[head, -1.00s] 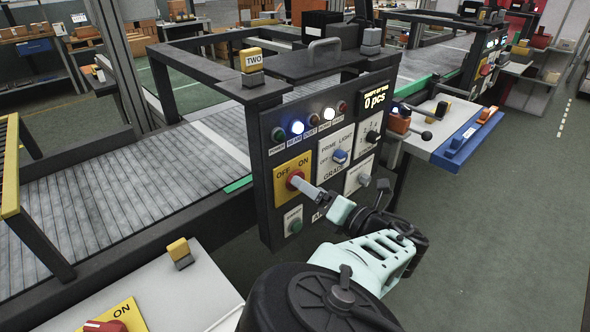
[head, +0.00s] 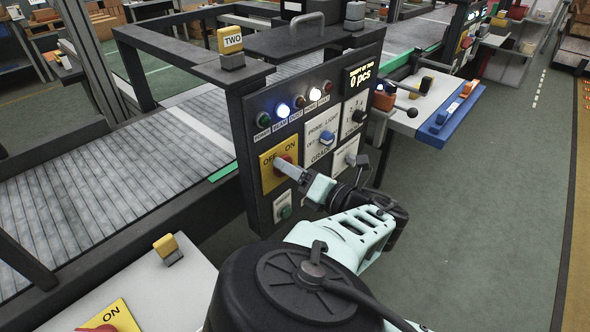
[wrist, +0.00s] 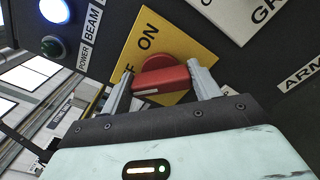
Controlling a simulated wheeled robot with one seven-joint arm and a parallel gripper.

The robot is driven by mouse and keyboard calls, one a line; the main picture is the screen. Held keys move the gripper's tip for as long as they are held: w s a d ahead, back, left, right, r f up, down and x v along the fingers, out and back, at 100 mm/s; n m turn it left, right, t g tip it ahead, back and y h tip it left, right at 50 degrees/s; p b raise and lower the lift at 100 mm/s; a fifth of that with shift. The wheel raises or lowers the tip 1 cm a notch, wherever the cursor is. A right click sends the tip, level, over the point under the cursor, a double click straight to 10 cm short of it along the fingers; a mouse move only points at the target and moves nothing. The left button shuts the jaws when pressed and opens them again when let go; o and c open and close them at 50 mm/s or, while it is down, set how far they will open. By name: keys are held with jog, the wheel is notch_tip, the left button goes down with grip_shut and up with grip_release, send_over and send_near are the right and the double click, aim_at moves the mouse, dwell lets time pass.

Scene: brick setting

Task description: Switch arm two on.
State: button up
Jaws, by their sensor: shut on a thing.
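The control panel with the yellow TWO block (head: 230,40) on its frame stands in the middle of the head view. On its yellow OFF/ON plate (head: 268,178) is a red rotary knob (head: 287,160). My gripper (head: 280,164) is at this knob. In the wrist view my gripper (wrist: 163,86) has one finger on each side of the red knob (wrist: 166,74) and is shut on it. ON is readable on the yellow plate (wrist: 180,45); OFF is partly hidden. I cannot tell for sure which way the knob points.
A row of lamps with the white BEAM lamp (head: 283,109) lit runs above the plate. A green button (head: 285,211) is below it. Another ON plate (head: 112,318) lies at the lower left.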

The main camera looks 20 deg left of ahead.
jog(key=shift+m, duration=0.3)
jog(key=m, duration=0.3)
jog(key=shift+w+m+p, duration=0.1)
jog(key=shift+m+p, duration=0.2)
jog(key=m, duration=0.4)
jog(key=shift+f+m, duration=0.15)
jog(key=shift+m, duration=0.15)
jog(key=m+b, duration=0.1)
jog(key=m, duration=0.3)
jog(key=shift+f+b, duration=0.2)
jog(key=shift+b, duration=0.2)
jog(key=shift+m+b, duration=1)
jog(key=shift+m, duration=1.5)
jog(key=shift+f, duration=0.1)
jog(key=o, duration=1)
